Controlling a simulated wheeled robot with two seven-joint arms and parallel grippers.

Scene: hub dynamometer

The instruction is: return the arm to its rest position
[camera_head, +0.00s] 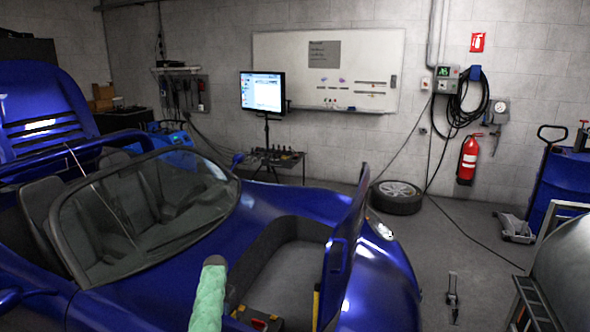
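Neither of my grippers can be made out in the head view, and no arm of mine shows clearly. A pale green, rough-surfaced rounded bar (208,298) rises from the bottom edge left of centre; I cannot tell what it belongs to. An open blue car (275,213) with a windshield and dark seats fills the left and lower middle.
A loose wheel (397,197) lies on the floor near the back wall. A monitor (262,92) stands before a whiteboard (328,70). A fire extinguisher (468,160) hangs right. Grey floor right of the car is mostly clear.

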